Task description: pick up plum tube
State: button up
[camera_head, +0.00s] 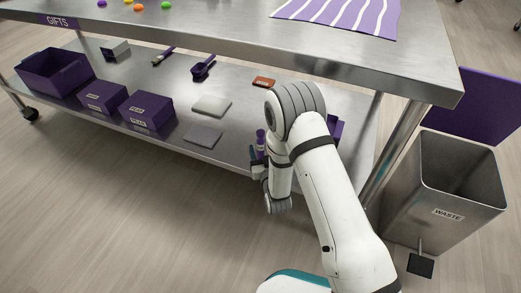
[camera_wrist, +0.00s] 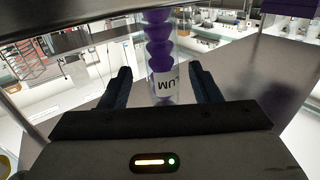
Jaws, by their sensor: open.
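The plum tube (camera_wrist: 160,52) is clear with purple round pieces inside and a white label, partly readable as "UM". In the wrist view it stands between the two dark fingers of my gripper (camera_wrist: 163,88), with a gap on each side. My gripper is open. In the head view the tube's purple top (camera_head: 261,136) shows at the front edge of the lower shelf, just left of my arm. My gripper (camera_head: 257,160) is at its near side there, partly hidden by my wrist.
The steel lower shelf (camera_head: 230,157) also holds purple boxes (camera_head: 147,109), a purple bin (camera_head: 52,72), pale blocks (camera_head: 211,105), purple scoops (camera_head: 202,68) and an orange-brown item (camera_head: 263,82). The table top (camera_head: 230,35) overhangs it. A waste bin (camera_head: 455,190) stands at right.

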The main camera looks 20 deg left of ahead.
jog(key=shift+x, duration=1.2)
jog(key=shift+a, duration=0.1)
jog(key=shift+c, duration=0.6)
jog(key=c, duration=0.9)
jog(key=shift+r, duration=0.1)
jog(key=shift+c, duration=0.2)
